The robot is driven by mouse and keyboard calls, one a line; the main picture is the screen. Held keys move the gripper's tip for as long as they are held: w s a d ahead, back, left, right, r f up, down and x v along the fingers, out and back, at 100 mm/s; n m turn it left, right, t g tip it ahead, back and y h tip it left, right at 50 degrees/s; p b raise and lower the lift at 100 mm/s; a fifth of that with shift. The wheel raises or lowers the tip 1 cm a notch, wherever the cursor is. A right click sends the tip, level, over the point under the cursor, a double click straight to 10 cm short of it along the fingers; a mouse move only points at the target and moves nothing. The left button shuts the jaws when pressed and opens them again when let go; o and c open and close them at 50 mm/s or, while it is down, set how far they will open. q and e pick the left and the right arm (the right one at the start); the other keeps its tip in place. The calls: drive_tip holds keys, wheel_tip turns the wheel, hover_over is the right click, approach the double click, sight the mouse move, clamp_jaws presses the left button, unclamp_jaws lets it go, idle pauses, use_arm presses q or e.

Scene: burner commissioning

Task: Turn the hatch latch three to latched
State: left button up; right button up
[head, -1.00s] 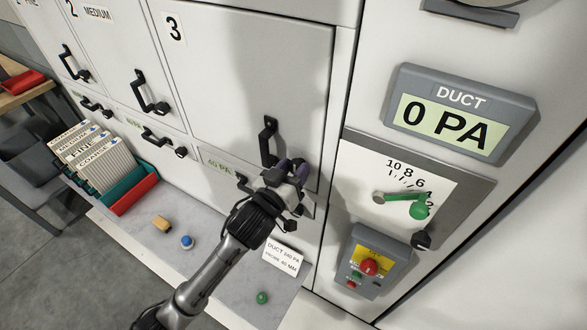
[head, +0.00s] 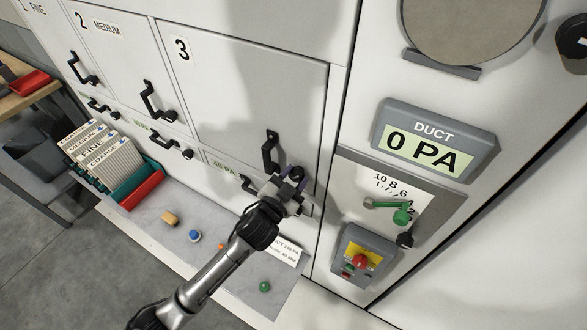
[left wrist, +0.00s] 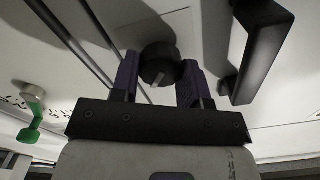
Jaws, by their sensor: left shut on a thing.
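Hatch three (head: 245,85) is a closed grey-white door marked 3, with a black bar handle (head: 269,153) near its lower right. Its latch is a round black knob (head: 297,172) to the lower right of the handle, partly covered by my gripper. My left gripper (head: 290,184) is at this knob. In the left wrist view, the knob (left wrist: 159,64) with a pale mark sits between the two purple-padded fingers of my left gripper (left wrist: 160,82), which is shut on it. The handle (left wrist: 258,50) stands right beside the right finger there. My right gripper is not in view.
To the right are a green-knobbed lever (head: 401,215) on a scale plate, a control box with a red button (head: 360,261), and a duct display (head: 435,140) reading 0 PA. The shelf below (head: 225,277) holds small coloured pieces and a filter rack (head: 150,190).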

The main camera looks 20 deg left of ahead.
use_arm(q)
drive_tip(key=m+p, duration=0.3)
drive_tip(key=m, duration=0.1)
drive_tip(key=shift+d+r+m, duration=0.1)
drive_tip(key=shift+r+m, duration=0.05)
drive_tip(key=shift+m, duration=0.15)
drive_tip(key=shift+m+p, duration=0.85)
drive_tip(key=shift+m, duration=0.35)
drive_tip(key=shift+f+m+p, duration=0.25)
drive_tip(key=shift+m+p, duration=0.35)
drive_tip(key=shift+m, duration=0.9)
drive_tip(key=o, duration=0.9)
drive_tip(key=shift+s, duration=0.1)
